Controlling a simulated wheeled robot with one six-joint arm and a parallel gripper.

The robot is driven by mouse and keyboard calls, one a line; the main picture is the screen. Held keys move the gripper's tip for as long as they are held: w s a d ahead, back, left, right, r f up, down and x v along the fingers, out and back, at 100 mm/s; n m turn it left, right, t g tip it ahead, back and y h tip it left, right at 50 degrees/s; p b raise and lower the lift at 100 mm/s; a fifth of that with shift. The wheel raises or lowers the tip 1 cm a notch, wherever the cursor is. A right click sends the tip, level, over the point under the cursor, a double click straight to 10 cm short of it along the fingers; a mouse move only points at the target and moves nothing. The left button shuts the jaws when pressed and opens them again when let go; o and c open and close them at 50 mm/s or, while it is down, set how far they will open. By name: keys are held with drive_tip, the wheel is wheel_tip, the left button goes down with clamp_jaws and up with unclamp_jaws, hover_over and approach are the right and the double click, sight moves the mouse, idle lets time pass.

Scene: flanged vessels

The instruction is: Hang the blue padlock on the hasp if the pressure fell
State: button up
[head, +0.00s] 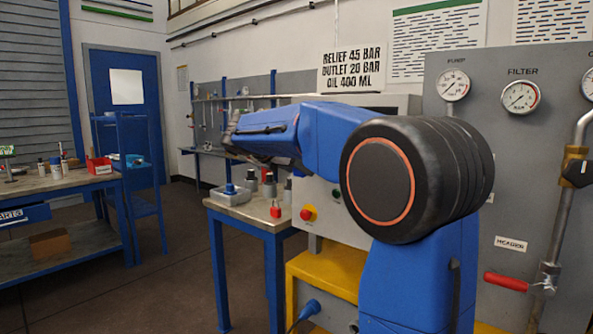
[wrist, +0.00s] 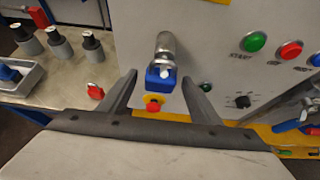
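The blue padlock (wrist: 160,79) is between the fingertips of my gripper (wrist: 160,77) in the wrist view, with its metal shackle upward. In the head view my gripper (head: 234,128) is raised at the far left end of my arm, and I cannot make out the padlock there. The pump gauge (head: 453,85) and filter gauge (head: 520,97) are on the grey panel; their readings are too small to tell. I cannot make out the hasp.
A red padlock (head: 276,209) lies on the small table (head: 239,212), near grey bottles and a tray (wrist: 24,84). An emergency stop (wrist: 153,104) is on the cabinet face behind the blue padlock. A red valve handle (head: 506,282) sticks out at the right. A workbench (head: 55,184) stands left.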

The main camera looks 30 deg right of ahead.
drive_tip(key=shift+a, duration=0.1)
drive_tip(key=v, duration=1.7)
drive_tip(key=s+d+f+m+y, duration=0.1)
drive_tip(key=s+f+m+y, duration=0.65)
drive_tip(key=s+f, duration=1.05)
drive_tip(key=s+a+f+m+y, duration=0.2)
drive_tip(key=s+a+f+m, duration=0.1)
drive_tip(key=s+f+m, duration=0.4)
drive_tip(key=s+a+f+m+y, duration=0.2)
drive_tip(key=s+a+f+m, duration=0.1)
drive_tip(key=s+f+m, duration=0.4)
drive_tip(key=s+f, duration=0.3)
drive_tip(key=f, duration=0.2)
drive_tip(key=shift+a+t, duration=0.25)
drive_tip(key=shift+t, duration=0.05)
drive_tip(key=shift+m, duration=0.25)
idle(1.9)
